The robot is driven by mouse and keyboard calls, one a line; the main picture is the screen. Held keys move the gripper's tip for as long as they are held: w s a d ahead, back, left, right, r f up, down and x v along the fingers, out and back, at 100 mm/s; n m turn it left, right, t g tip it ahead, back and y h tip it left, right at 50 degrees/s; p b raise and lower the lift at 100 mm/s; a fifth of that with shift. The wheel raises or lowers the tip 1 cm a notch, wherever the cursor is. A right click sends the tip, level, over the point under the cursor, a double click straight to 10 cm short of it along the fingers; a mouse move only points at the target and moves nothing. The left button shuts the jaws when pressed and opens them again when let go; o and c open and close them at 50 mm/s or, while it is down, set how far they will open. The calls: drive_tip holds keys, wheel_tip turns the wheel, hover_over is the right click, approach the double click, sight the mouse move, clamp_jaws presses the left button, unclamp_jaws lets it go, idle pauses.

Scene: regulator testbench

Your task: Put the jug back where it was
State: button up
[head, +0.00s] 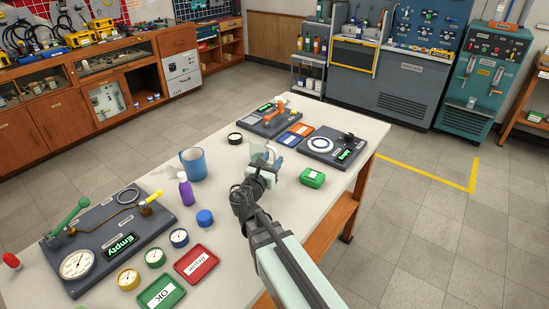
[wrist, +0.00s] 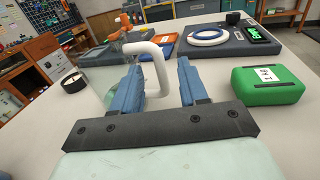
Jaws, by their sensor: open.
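A clear jug with a white handle (wrist: 162,70) stands on the bench just ahead of my gripper (wrist: 158,65). Its see-through body shows at the left of the handle in the wrist view, partly hidden by my left finger. In the head view the jug (head: 258,147) is small and partly covered by my gripper (head: 268,160). My gripper is open, with its two blue fingers apart and the handle showing between them. I cannot tell whether either finger touches the handle.
A green box (head: 312,178) sits close on the right. Behind are a dark device with a white ring (head: 320,145), orange and blue trays (head: 289,139) and a black round item (head: 235,138). A blue cup (head: 193,163) and purple bottle (head: 186,190) stand left.

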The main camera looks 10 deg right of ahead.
drive_tip(key=shift+v, duration=2.3)
